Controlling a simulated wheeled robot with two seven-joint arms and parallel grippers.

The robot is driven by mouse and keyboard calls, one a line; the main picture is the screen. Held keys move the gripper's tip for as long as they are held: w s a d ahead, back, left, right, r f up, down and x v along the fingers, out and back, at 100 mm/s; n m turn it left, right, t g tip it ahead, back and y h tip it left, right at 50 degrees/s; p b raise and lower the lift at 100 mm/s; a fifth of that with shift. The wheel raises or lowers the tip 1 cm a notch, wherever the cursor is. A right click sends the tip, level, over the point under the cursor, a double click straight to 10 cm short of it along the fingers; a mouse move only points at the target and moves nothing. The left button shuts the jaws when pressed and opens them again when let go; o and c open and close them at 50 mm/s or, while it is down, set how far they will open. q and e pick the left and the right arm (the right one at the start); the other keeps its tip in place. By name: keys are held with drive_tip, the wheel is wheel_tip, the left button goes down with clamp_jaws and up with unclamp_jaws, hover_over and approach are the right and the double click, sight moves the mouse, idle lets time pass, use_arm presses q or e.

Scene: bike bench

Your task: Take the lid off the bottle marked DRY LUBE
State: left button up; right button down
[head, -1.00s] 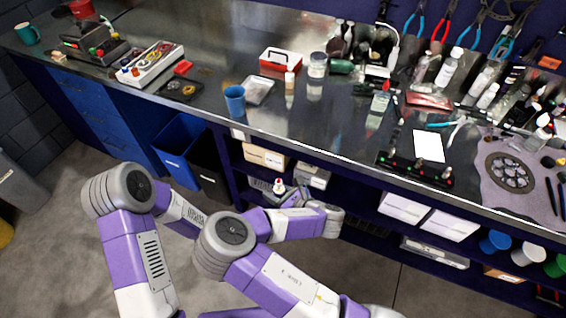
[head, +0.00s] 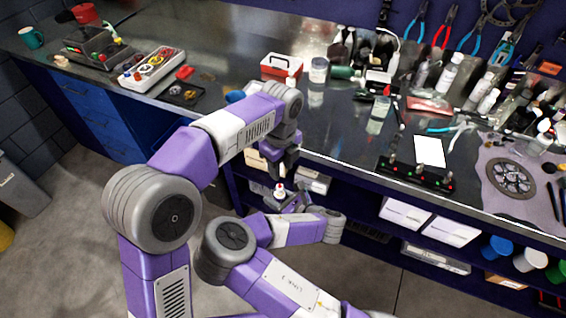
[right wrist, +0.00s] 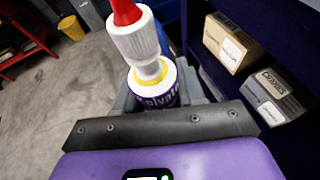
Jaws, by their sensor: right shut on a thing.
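My right gripper (head: 284,201) is shut on a small bottle (right wrist: 158,84) in front of the bench, below the bench top. In the right wrist view the bottle has a white body, a purple label, a yellow ring and a white lid (right wrist: 137,40) with a red tip. Only part of the label shows, and I cannot read DRY LUBE on it. The bottle also shows small in the head view (head: 279,190). My left gripper (head: 281,174) points down just above the bottle; its fingers are too dark and small to tell open from shut, or touching from apart.
The bench top (head: 345,125) is crowded with bottles and tools at the right. The lower shelf holds cardboard boxes (right wrist: 236,42) close beside the bottle. Open floor lies to the left.

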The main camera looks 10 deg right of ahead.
use_arm(q)
drive_tip(key=shift+s+d+r, duration=0.15)
drive_tip(key=shift+r, duration=0.3)
hover_over(280, 197)
drive_tip(key=w+d, duration=0.1)
drive_tip(key=shift+w+f, duration=0.15)
drive_tip(key=shift+f, duration=3.75)
drive_tip(key=shift+c, duration=0.5)
